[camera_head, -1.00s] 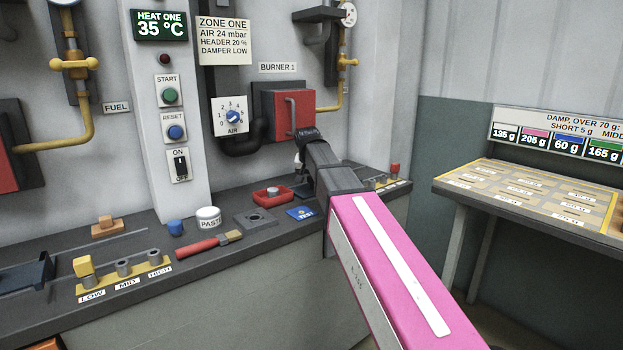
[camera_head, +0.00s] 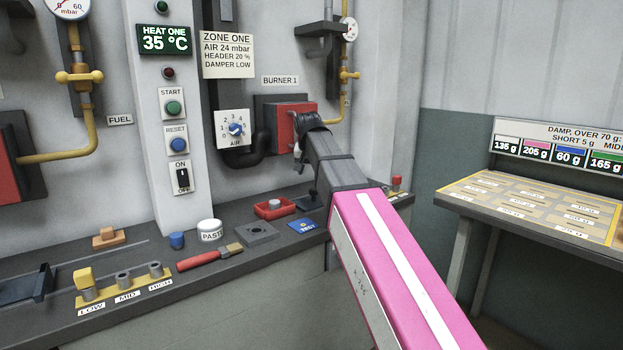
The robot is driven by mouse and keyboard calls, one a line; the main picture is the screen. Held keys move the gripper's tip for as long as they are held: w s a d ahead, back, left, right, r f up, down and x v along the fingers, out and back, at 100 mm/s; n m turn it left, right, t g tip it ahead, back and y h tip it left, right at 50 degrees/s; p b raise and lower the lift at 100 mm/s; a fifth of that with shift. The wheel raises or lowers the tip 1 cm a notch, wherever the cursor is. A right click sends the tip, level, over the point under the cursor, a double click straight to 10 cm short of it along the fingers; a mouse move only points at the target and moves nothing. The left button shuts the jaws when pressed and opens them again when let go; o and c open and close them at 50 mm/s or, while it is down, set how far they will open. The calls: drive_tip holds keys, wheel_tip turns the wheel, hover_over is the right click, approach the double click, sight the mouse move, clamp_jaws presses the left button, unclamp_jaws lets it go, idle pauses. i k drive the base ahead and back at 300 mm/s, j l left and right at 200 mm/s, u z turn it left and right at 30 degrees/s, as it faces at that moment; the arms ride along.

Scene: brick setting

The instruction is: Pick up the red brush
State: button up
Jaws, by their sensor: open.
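The red brush (camera_head: 200,261) lies flat on the dark counter, with its red handle to the left and its tan bristle end to the right. It is in front of the white PASTE tub and fully visible. My gripper (camera_head: 298,158) is at the end of my pink arm, in front of the red burner box and above the counter. It is small in the view and partly hidden by my wrist. It is open and holds nothing visible. It is up and to the right of the brush, well apart from it.
Near the brush stand the PASTE tub (camera_head: 210,231), a blue cylinder (camera_head: 177,240) and a grey square plate (camera_head: 258,234). A red tray (camera_head: 275,208) and a blue card (camera_head: 303,226) lie farther right. The yellow LOW-MID-HIGH rack (camera_head: 122,285) is at the left.

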sight(223, 252)
drive_tip(key=k, duration=1)
